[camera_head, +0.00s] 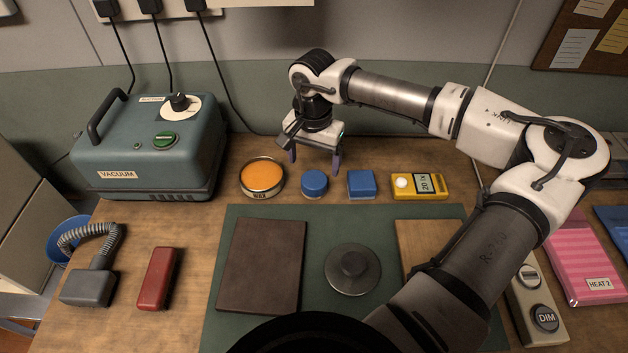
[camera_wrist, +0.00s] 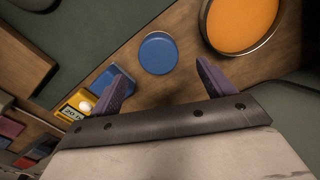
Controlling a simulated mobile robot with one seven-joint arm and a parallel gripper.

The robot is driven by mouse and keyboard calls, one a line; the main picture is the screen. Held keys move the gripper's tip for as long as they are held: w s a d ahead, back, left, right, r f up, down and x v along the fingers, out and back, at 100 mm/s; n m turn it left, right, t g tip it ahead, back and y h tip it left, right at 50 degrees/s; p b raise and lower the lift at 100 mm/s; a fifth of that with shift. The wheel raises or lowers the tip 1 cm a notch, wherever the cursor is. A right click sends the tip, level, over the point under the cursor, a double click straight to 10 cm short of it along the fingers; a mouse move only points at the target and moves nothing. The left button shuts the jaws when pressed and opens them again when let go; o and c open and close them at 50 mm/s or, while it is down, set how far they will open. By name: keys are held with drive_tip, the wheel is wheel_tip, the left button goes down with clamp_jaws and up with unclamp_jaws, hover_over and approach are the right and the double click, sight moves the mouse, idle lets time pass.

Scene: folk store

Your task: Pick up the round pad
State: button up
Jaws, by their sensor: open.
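The round pad (camera_head: 314,184) is a short blue disc lying flat on the wooden bench, between the orange tin and a square blue pad (camera_head: 361,185). My gripper (camera_head: 315,163) is open and empty, pointing down, and appears just behind and above the round pad in the head view. In the wrist view the round pad (camera_wrist: 158,53) shows whole, beyond the gap between my two purple fingertips (camera_wrist: 163,76). The fingers do not touch it. The square blue pad is partly hidden by one finger in the wrist view.
The orange wax tin (camera_head: 262,178) stands close left of the round pad. A yellow device (camera_head: 417,186) lies to the right. A vacuum unit (camera_head: 150,145) stands at the left.

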sight(314, 179)
drive_tip(key=shift+s+f+p, duration=0.1)
drive_tip(key=shift+f+p, duration=1.15)
drive_tip(key=shift+f, duration=2.1)
drive_tip(key=c, duration=1.1)
drive_tip(key=shift+c, duration=0.2)
drive_tip(key=shift+r, duration=0.1)
wheel_tip(314, 179, up, 20)
drive_tip(key=b, duration=0.4)
drive_tip(key=o, duration=0.5)
drive_tip(key=c, duration=0.3)
